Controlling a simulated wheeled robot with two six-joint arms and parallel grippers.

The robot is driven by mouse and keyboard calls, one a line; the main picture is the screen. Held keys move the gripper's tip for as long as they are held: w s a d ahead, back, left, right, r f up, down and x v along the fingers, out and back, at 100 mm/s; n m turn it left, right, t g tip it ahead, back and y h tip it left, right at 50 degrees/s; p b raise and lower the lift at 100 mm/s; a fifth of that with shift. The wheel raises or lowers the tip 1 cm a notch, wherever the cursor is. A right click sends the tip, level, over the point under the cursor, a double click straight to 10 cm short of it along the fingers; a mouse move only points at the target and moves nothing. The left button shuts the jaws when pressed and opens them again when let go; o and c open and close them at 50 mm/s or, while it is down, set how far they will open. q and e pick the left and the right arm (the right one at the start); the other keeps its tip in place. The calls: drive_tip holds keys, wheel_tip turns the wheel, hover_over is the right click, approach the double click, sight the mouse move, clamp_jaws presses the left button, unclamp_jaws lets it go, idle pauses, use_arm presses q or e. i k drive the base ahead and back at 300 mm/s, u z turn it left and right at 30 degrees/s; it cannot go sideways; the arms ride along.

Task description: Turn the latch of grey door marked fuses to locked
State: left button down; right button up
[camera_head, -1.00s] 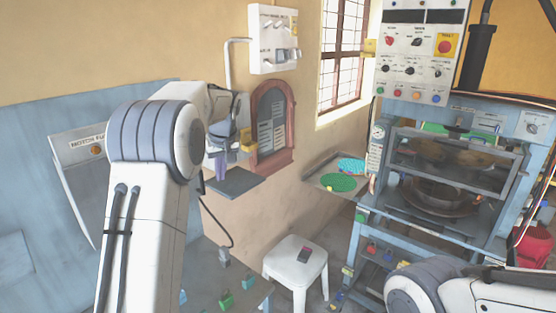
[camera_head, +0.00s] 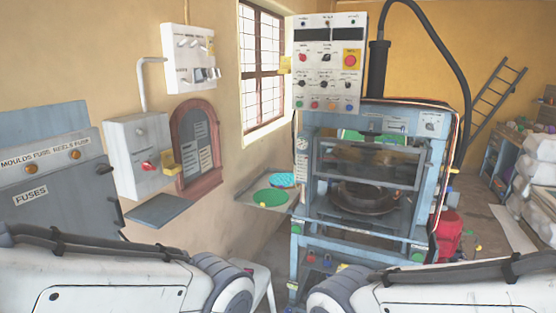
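The grey cabinet door marked FUSES (camera_head: 55,208) stands at the far left, facing partly towards me. Its FUSES label (camera_head: 30,195) is readable, and its lower part is hidden by my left arm. A dark handle-like part (camera_head: 104,169) sticks out at the cabinet's right edge, with another dark part (camera_head: 117,212) below it. I cannot tell which is the latch or how it is turned. Only links of my two arms show along the bottom; both grippers are out of view.
A grey switch box (camera_head: 125,150) with a red knob and a white panel (camera_head: 190,60) hang on the wall. A dark shelf (camera_head: 160,210) juts out below. The blue press (camera_head: 360,180) fills the centre right. Open floor lies at the right.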

sight(102, 169)
drive_tip(key=u, duration=1.25)
